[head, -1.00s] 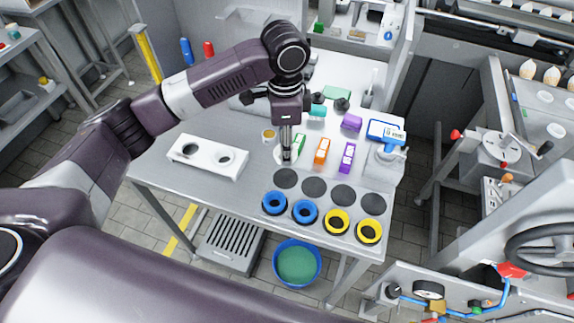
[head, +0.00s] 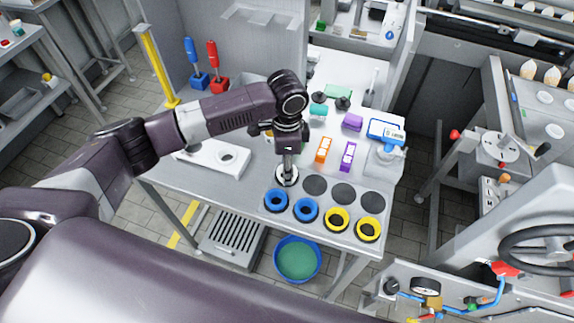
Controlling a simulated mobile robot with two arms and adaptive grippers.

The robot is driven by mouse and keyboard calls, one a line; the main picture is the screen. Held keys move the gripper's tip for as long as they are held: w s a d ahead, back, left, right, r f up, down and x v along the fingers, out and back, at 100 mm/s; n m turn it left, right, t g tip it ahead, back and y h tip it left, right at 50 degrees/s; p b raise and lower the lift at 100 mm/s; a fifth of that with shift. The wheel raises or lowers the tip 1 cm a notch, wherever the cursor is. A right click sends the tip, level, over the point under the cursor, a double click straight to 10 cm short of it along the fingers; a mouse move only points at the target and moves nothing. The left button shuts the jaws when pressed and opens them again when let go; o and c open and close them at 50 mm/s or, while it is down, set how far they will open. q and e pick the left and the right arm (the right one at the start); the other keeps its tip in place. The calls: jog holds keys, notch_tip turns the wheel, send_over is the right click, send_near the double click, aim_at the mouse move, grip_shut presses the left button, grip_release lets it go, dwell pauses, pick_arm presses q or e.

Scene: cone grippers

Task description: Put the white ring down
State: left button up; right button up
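The white ring (head: 279,180) is at the tips of my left gripper (head: 288,172), over the leftmost of the dark round spots, which it covers. The gripper points straight down, and its fingers look close together with the ring at their ends. Its fingers hide part of the ring, and I cannot tell whether the ring touches the table or hangs just above it. The other dark spots (head: 315,185) to its right are bare. My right gripper is not in view.
Two blue rings (head: 276,201) and two yellow rings (head: 337,219) lie in front along the table's edge. An orange-and-white block (head: 324,150) and a purple-and-white block (head: 347,156) stand behind. A white block with holes (head: 205,155) is at left.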

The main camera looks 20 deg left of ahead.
pick_arm(q)
jog(key=o, duration=0.9)
jog(key=shift+f, duration=0.1)
jog(key=shift+c, duration=0.2)
notch_tip(320, 180, up, 12)
jog(key=b, duration=0.3)
jog(key=shift+r, duration=0.2)
